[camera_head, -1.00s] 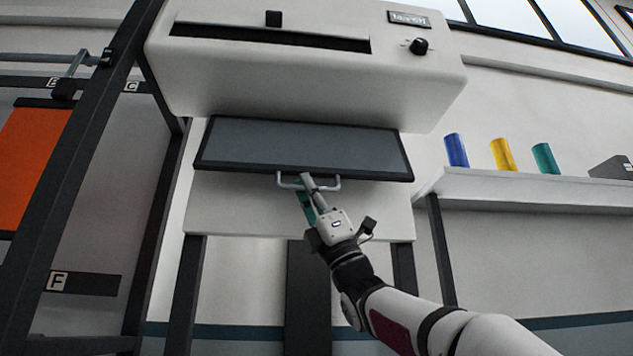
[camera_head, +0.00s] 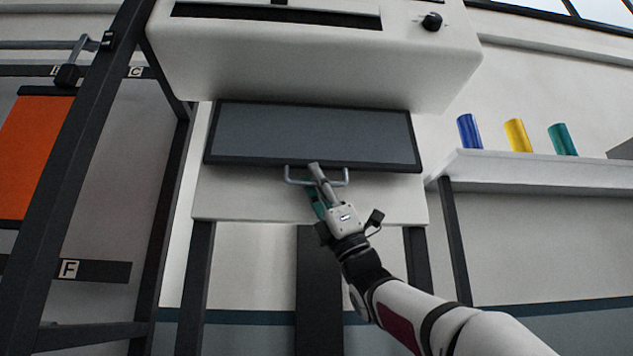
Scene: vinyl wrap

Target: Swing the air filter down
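The air filter (camera_head: 315,133) is a dark-framed grey panel under the white machine (camera_head: 320,62). A grey U-shaped handle (camera_head: 291,178) hangs from its lower front edge. My gripper (camera_head: 317,183) reaches up from below at the handle's middle, with one finger overlapping the handle bar. The fingers look close together there. From this angle I cannot tell whether they are clamped on the bar or only beside it.
A dark rack (camera_head: 92,170) with an orange panel (camera_head: 36,155) stands at left. A white shelf (camera_head: 540,172) at right holds blue, yellow and teal rolls. Below the machine, dark legs frame a white panel (camera_head: 250,205).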

